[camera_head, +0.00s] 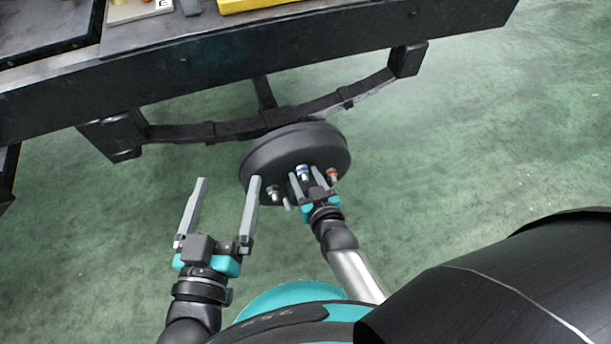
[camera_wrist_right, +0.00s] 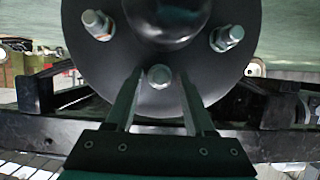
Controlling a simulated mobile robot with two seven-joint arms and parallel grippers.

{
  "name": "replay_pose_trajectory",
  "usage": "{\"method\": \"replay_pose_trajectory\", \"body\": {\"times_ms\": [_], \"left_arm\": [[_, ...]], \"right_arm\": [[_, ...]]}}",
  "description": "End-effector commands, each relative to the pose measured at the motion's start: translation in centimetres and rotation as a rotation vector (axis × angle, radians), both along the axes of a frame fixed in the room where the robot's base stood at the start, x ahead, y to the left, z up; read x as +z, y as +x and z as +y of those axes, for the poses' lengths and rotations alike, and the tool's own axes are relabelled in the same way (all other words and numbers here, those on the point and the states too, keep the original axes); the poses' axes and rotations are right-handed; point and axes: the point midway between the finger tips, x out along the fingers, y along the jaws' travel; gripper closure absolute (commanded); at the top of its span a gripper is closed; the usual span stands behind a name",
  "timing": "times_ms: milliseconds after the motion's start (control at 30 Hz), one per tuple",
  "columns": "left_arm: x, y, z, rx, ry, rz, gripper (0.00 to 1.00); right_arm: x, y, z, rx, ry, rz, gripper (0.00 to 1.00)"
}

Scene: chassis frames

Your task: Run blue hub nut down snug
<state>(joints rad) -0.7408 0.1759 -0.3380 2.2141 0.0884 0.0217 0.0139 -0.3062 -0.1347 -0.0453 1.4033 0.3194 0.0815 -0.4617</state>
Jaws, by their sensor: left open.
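The dark round hub drum (camera_head: 282,158) hangs under the chassis, its studded face towards me. The blue hub nut (camera_head: 303,171) is on the upper part of that face. My right gripper (camera_head: 306,178) is at the hub, its fingertips just below and beside the blue nut. In the right wrist view my right gripper (camera_wrist_right: 160,78) has its fingers apart, with a stud or nut end (camera_wrist_right: 159,77) between the tips and small gaps on both sides; no blue shows there. My left gripper (camera_head: 229,182) is open and empty, left of the hub, its right finger overlapping the drum's edge in the picture.
A red-marked nut (camera_head: 332,174) and another nut (camera_head: 272,193) sit on the hub face. A leaf spring (camera_head: 228,130) and the chassis rail (camera_head: 180,65) run behind and above the hub. The green floor (camera_head: 510,130) is clear at right.

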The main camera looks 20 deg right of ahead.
Motion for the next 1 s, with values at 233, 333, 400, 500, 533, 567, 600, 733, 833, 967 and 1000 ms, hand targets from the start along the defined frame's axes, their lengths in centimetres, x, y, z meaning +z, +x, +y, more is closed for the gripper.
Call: {"method": "replay_pose_trajectory", "body": {"times_ms": [233, 333, 400, 500, 533, 567, 600, 733, 833, 967, 1000], "left_arm": [[-0.01, 0.0, 0.0, 0.0, 0.0, 0.001, 0.0], [-0.01, 0.01, -0.01, 0.0, 0.0, 0.001, 0.0], [-0.02, 0.01, -0.01, 0.0, 0.0, 0.001, 0.0], [-0.02, 0.01, -0.01, 0.0, 0.0, 0.001, 0.0], [-0.02, 0.01, -0.01, 0.0, 0.0, 0.001, 0.0], [-0.02, 0.01, -0.01, 0.0, 0.0, 0.001, 0.0], [-0.01, 0.01, -0.01, 0.0, 0.0, 0.001, 0.0], [-0.01, 0.01, 0.0, 0.0, 0.0, 0.001, 0.0], [-0.01, 0.01, 0.0, 0.0, 0.002, 0.001, 0.0], [-0.12, 0.0, 0.0, -0.002, 0.006, 0.01, 0.0], [-0.2, -0.01, -0.02, -0.003, 0.008, 0.017, 0.0]], "right_arm": [[-0.01, -0.01, 0.01, 0.0, 0.0, 0.0, 0.76], [-0.01, -0.01, 0.0, 0.0, 0.0, 0.0, 0.87], [0.0, -0.02, 0.0, 0.0, 0.0, 0.0, 0.95], [-0.01, -0.03, -0.01, 0.0, 0.0, 0.0, 1.0], [-0.01, -0.03, -0.01, 0.0, 0.0, 0.0, 1.0], [-0.01, -0.03, -0.01, 0.0, 0.0, 0.0, 1.0], [-0.01, -0.03, -0.01, 0.0, 0.0, 0.0, 1.0], [-0.02, -0.03, -0.02, 0.0, 0.0, 0.0, 1.0], [-0.01, -0.02, -0.05, 0.001, 0.008, 0.0, 1.0], [-0.01, -0.03, -0.1, 0.002, 0.04, 0.001, 1.0], [-0.01, -0.03, -0.14, 0.002, 0.056, 0.002, 1.0]]}}
